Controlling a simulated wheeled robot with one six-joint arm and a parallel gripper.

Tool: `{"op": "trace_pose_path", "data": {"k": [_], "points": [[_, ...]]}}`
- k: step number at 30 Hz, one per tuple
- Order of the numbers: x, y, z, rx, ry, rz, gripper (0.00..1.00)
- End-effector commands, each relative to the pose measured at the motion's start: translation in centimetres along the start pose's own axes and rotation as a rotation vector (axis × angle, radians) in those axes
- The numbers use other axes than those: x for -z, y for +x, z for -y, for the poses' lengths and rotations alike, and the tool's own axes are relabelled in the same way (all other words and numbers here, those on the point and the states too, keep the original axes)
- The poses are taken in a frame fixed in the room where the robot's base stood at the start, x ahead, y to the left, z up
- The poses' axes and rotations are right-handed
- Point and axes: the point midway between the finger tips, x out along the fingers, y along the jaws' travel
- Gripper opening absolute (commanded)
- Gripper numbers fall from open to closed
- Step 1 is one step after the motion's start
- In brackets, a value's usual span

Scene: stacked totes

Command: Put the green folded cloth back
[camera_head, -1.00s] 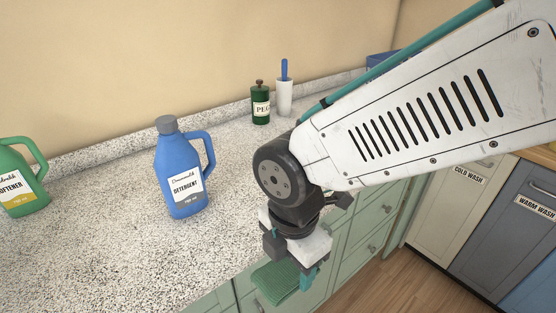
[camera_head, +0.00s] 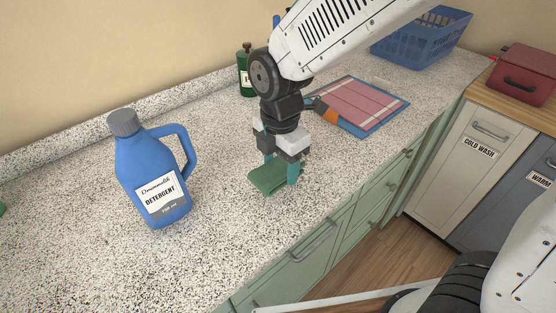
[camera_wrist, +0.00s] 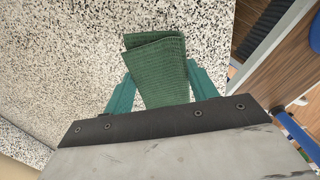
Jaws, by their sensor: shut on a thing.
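The green folded cloth (camera_head: 268,178) is between the teal fingers of my gripper (camera_head: 281,168), which is shut on it. In the head view it is over the speckled countertop (camera_head: 225,225), near the front edge; I cannot tell whether it touches the surface. In the wrist view the cloth (camera_wrist: 158,70) sticks out past both fingertips of my gripper (camera_wrist: 158,88), its folded layers showing at the far end.
A blue detergent bottle (camera_head: 150,165) stands left of my gripper. Behind are a green bottle (camera_head: 245,75), a blue board with pink cloth (camera_head: 362,103) and a blue basket (camera_head: 420,38). A red box (camera_head: 523,72) sits at far right. Counter between bottle and gripper is clear.

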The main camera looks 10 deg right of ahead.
Motion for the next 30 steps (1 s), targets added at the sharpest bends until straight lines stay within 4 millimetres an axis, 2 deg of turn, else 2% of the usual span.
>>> {"op": "trace_pose_path", "data": {"k": [3,9,11,19,30], "points": [[-1.6,0.3,-2.1,0.001,0.001,0.0,0.36],[-2.7,0.5,-3.6,0.0,-0.004,0.0,0.36],[-2.7,0.7,-3.7,0.001,-0.004,0.0,0.36],[-2.7,3.9,-3.6,0.002,-0.004,0.0,0.36],[-2.7,4.3,-3.6,0.001,-0.004,0.0,0.36]]}}
